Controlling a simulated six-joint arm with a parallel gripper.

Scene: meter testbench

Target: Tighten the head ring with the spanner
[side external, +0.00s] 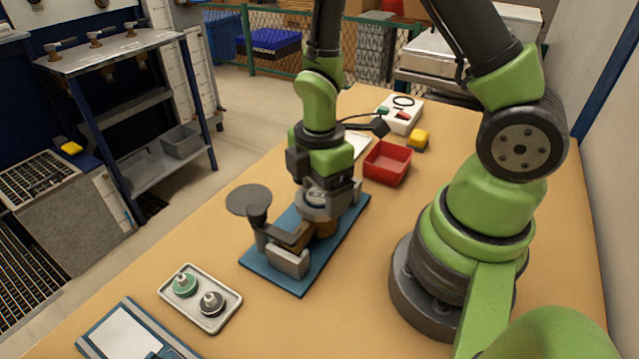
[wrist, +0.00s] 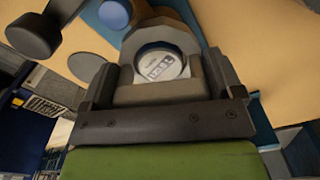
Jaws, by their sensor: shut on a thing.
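The water meter stands on a blue board (side external: 318,268), its brown body (side external: 322,229) partly hidden by my gripper. Its round dial (wrist: 160,65) faces the wrist camera. A grey spanner (wrist: 165,28) with an angular outline lies around the dial; the head ring beneath it is hidden. My gripper (side external: 328,203) points down over the meter, shut on the spanner, with one finger either side of the dial in the wrist view. I cannot tell how the spanner seats on the ring.
A grey clamp block (side external: 288,263) and a dark post with a flat disc (side external: 248,199) stand beside the meter. A tray (side external: 203,322) with two small parts lies in front.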

